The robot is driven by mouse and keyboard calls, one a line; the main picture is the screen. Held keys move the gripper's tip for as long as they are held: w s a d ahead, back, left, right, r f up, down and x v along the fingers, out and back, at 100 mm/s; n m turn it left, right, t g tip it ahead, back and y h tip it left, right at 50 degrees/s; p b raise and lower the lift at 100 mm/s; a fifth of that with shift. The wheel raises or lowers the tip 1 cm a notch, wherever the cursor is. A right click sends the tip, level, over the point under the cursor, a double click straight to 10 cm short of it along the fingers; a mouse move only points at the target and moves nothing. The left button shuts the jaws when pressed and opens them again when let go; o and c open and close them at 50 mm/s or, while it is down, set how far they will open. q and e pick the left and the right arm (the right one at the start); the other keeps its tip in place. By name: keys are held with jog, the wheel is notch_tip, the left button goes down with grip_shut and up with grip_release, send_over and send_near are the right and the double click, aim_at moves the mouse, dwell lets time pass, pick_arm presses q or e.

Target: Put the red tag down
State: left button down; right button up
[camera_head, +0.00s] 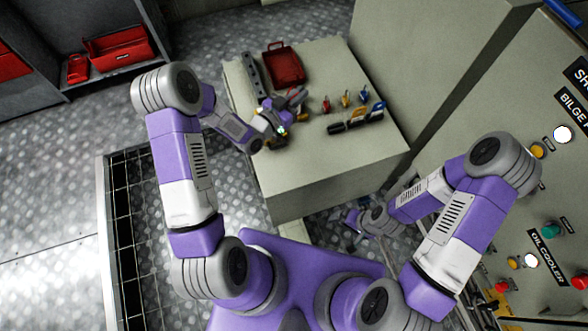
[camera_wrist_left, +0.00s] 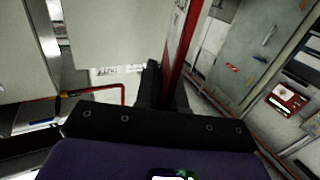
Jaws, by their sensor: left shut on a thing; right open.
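My left gripper (camera_head: 290,103) is above the left part of the grey cabinet top (camera_head: 345,165). It is shut on the red tag (camera_head: 298,93), which shows only as a small red piece by the fingers. In the left wrist view the tag (camera_wrist_left: 181,45) appears as a narrow red strip, nearly edge-on, rising beside the dark fingers (camera_wrist_left: 160,88). Whether the tag touches the top I cannot tell. My right gripper (camera_head: 350,219) is open, low beside the cabinet's near right side.
On the cabinet top are a red case (camera_head: 284,64), a dark grey bar (camera_head: 252,76), several small coloured padlocks (camera_head: 346,99) and a dark tool with blue and yellow parts (camera_head: 357,119). The near part of the top is bare. A control panel (camera_head: 545,205) stands at right.

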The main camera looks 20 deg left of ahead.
pick_arm(q)
jog(key=s+d+f+m+g+h+b, duration=0.1)
jog(key=s+f+m+g+h+b, duration=0.1)
jog(key=f, duration=0.9)
jog(key=s+d+f+m+g+h+b, duration=0.1)
jog(key=s+f+m+g+h+b, duration=0.1)
jog(key=f, duration=1)
jog(key=s+m+g+h, duration=0.1)
jog(key=s+h, duration=0.1)
jog(key=s, duration=0.1)
jog(key=shift+s+f+m+g+h+b, duration=0.25)
jog(key=shift+f+m+g+h+b, duration=0.05)
jog(key=shift+g+b, duration=0.1)
